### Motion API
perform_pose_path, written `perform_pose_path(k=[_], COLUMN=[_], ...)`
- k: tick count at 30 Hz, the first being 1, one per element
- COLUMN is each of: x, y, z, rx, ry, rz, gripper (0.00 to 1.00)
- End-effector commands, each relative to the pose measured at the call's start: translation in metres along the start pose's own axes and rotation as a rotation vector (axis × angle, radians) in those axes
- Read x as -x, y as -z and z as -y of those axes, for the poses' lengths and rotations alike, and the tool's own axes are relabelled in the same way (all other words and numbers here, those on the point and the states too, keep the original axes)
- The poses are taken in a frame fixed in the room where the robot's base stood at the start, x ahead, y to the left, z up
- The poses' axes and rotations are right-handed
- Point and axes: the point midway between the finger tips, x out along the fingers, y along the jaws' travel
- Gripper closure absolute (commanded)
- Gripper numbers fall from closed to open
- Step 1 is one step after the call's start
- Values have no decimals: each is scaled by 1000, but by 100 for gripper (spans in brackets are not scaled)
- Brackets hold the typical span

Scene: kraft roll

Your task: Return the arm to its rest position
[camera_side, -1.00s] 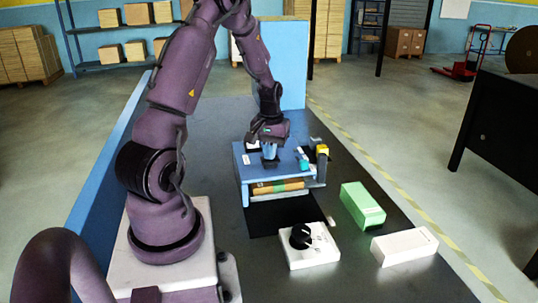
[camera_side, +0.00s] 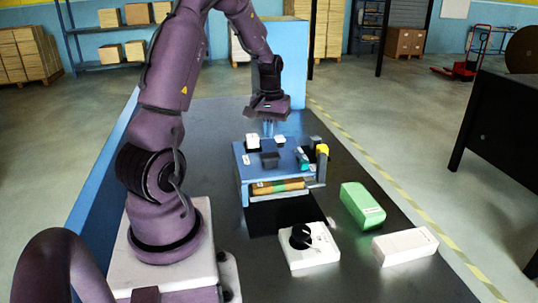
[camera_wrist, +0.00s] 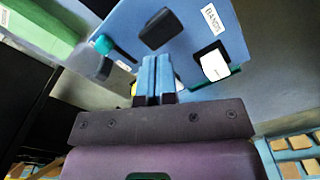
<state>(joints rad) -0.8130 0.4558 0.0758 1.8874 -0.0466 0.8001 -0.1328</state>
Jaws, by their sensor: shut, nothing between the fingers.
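My gripper (camera_side: 268,128) hangs above the back of a blue box-like stand (camera_side: 243,172), apart from it, with its fingers together and nothing held. In the wrist view its blue fingertips (camera_wrist: 154,70) touch each other. The stand's top (camera_wrist: 120,20) carries a black block (camera_wrist: 161,29), a white block (camera_wrist: 214,65) in a dark opening, and a teal-tipped part (camera_wrist: 104,45) at its edge. A brown kraft roll (camera_side: 277,187) lies inside the stand's open front.
A white box with a black knob (camera_side: 301,237) stands in front of the stand. A green box (camera_side: 362,206) and a white box (camera_side: 404,247) lie to the right. A blue panel (camera_side: 289,65) rises behind. The dark table between the stand and green box is bare.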

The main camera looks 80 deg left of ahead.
Motion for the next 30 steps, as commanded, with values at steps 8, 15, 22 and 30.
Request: perform_pose_path(k=[8,15,22,30], x=[0,0,-6,58], y=[0,0,-18,-94], z=[0,0,3,-48], rx=[0,0,-35,-303], ry=[0,0,9,-18], rz=[0,0,50,-23], gripper=[100,100,100,100])
